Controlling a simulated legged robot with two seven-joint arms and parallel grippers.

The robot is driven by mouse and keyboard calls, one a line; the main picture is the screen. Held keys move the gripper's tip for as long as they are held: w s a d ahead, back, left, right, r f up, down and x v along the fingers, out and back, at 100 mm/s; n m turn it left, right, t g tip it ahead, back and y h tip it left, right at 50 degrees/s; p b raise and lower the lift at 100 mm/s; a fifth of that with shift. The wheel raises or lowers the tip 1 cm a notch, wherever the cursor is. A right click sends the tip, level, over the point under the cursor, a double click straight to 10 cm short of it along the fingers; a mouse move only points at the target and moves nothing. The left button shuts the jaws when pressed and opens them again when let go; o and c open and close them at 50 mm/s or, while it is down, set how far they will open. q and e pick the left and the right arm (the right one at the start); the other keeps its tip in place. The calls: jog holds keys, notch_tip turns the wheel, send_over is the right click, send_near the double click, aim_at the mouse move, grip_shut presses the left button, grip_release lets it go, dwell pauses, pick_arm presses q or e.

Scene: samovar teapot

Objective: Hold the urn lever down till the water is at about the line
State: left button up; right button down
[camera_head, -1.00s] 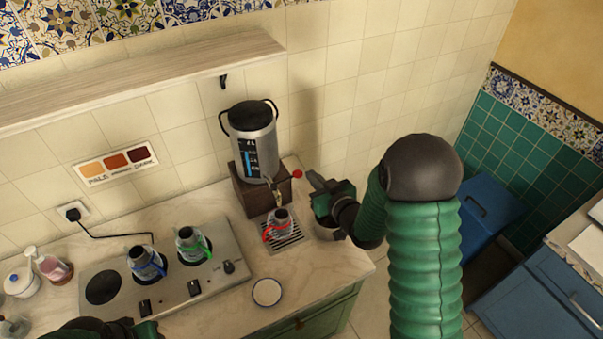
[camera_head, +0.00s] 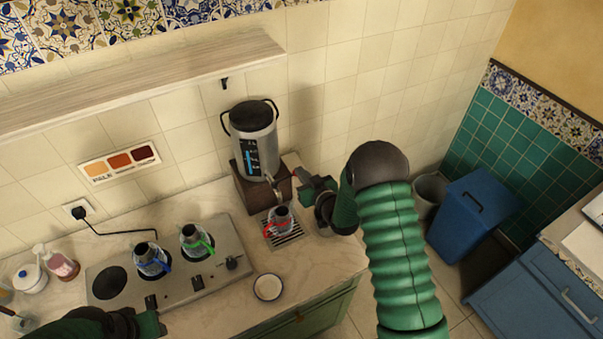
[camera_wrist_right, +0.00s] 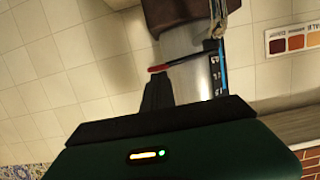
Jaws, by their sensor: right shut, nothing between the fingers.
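The metal urn (camera_head: 253,140) with black handles and a blue gauge stands on a brown base at the wall. Below its tap, a glass teapot (camera_head: 281,222) with a red handle stands on a drip grille (camera_head: 290,238). My right gripper (camera_head: 303,178) is shut and empty beside the tap, at lever height. In the right wrist view its dark fingers (camera_wrist_right: 158,92) end close to the red-tipped lever (camera_wrist_right: 185,58); contact is unclear. Water flow, water level and any line are too small to tell. My left gripper (camera_head: 152,323) is at the bottom left; its jaws are unclear.
A hob (camera_head: 215,277) at left holds two glass teapots, one with a blue handle (camera_head: 152,262) and one with a green handle (camera_head: 196,241). A small white dish (camera_head: 268,287) lies in front of the grille. A shelf (camera_head: 150,85) runs along the wall above.

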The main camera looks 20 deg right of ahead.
jog(key=f+m+b, duration=0.1)
jog(key=b, duration=0.1)
jog(key=f+m+y+b, duration=0.1)
jog(key=f+m+b, duration=0.1)
jog(key=shift+d, duration=0.4)
jog(key=shift+a, duration=0.1)
dwell(7.1)
